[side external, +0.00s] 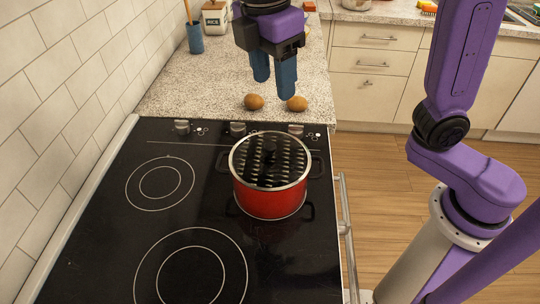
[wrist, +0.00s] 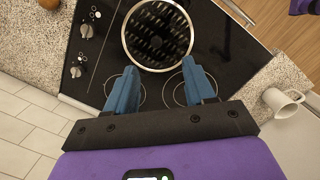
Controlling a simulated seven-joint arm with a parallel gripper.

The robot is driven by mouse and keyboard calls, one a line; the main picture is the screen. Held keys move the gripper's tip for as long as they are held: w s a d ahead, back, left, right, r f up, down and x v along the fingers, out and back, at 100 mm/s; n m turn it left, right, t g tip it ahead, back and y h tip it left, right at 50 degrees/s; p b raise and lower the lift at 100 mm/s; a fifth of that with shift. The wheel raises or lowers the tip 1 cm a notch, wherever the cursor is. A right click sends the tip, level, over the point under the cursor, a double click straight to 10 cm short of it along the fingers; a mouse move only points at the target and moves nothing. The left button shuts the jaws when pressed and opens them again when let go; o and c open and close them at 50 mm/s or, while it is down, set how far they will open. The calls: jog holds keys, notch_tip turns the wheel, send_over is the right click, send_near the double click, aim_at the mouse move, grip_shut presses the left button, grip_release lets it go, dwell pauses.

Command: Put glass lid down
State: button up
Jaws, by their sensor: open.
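The glass lid (side external: 290,157) with a dark knob lies over the top of a red pot (side external: 268,203) on the black stove. Whether it is fully seated on the rim is hard to tell. In the wrist view the round, metal-rimmed lid (wrist: 140,38) shows beyond my fingertips. My gripper (side external: 276,88) hangs above the speckled counter behind the pot, with its two blue fingers apart and nothing between them. In the wrist view my gripper (wrist: 160,70) is also open and empty, apart from the lid.
Two brown egg-like items (side external: 254,102) (side external: 297,104) lie on the counter near the stove. A rice canister (side external: 215,18) and a blue utensil cup (side external: 195,38) stand at the back left. The left stove area is clear. A white mug (wrist: 279,103) shows in the wrist view.

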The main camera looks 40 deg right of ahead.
jog(key=w+a+r, duration=0.2)
send_over(269, 146)
jog(key=shift+n, duration=0.3)
jog(key=f, duration=1.2)
jog(key=shift+w+a, duration=0.2)
jog(key=shift+a, duration=0.15)
jog(key=shift+s+d+f, duration=0.1)
jog(key=shift+d+f, duration=0.1)
jog(key=shift+f, duration=1.1)
jog(key=shift+s+d+f, duration=0.1)
jog(key=shift+d+f, duration=0.05)
jog(key=shift+f, duration=1.15)
grip_shut()
